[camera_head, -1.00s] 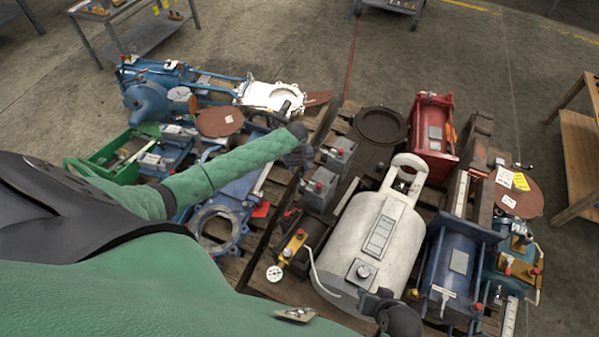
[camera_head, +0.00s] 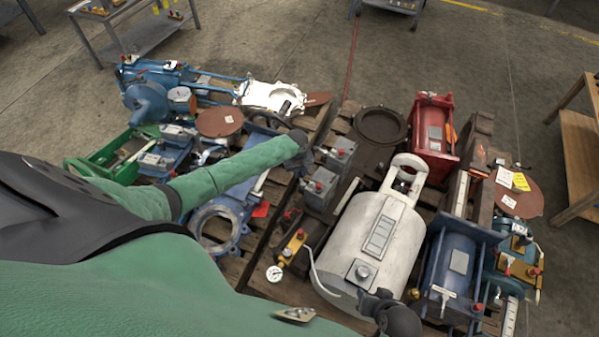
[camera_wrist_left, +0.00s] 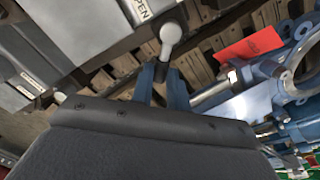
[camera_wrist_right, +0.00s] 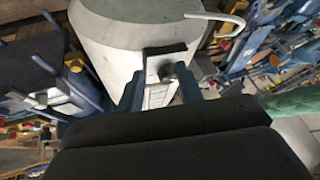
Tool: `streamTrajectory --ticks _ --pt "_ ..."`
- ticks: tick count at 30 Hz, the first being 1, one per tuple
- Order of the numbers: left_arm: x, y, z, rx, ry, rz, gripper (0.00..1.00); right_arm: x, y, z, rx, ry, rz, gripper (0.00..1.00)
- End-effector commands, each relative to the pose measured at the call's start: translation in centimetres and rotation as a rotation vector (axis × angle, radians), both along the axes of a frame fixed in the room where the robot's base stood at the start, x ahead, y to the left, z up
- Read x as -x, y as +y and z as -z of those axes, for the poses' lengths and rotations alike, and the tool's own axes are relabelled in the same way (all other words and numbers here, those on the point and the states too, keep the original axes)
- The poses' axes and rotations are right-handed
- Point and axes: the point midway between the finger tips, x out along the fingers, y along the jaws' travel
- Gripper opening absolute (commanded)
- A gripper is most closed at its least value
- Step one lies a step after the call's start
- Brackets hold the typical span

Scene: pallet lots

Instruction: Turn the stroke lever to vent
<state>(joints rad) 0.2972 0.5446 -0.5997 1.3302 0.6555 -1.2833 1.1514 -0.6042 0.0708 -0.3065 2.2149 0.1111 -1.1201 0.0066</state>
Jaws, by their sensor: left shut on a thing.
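The gripper is shut on the stem below the knob. In the head view my left gripper (camera_head: 303,160) is at the end of the green sleeve, by the grey valve boxes, and its dark wrist hides the lever.
The white tank (camera_head: 368,240) and two grey boxes with red knobs (camera_head: 340,152) stand on the right pallet. A blue flanged valve (camera_head: 215,228) with a red tag lies on the left. A red unit (camera_head: 433,135) is behind.

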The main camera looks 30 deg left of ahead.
Motion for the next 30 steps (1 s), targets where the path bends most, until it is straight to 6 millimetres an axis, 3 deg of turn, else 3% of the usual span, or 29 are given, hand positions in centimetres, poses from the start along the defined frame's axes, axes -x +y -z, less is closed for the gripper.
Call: streamTrajectory --ticks 5,13,30 --pt "0.1 0.0 -0.2 0.001 0.001 -0.016 0.00 0.2 -0.2 -1.0 0.005 0.018 -0.004 0.36" --pt "0.5 0.2 -0.3 0.002 0.003 -0.099 0.00 1.1 -1.1 -8.9 0.022 0.062 -0.024 0.36" --pt "1.6 0.7 -0.2 0.002 0.003 -0.369 0.00 3.6 -8.0 -15.9 0.180 0.240 0.030 0.36"
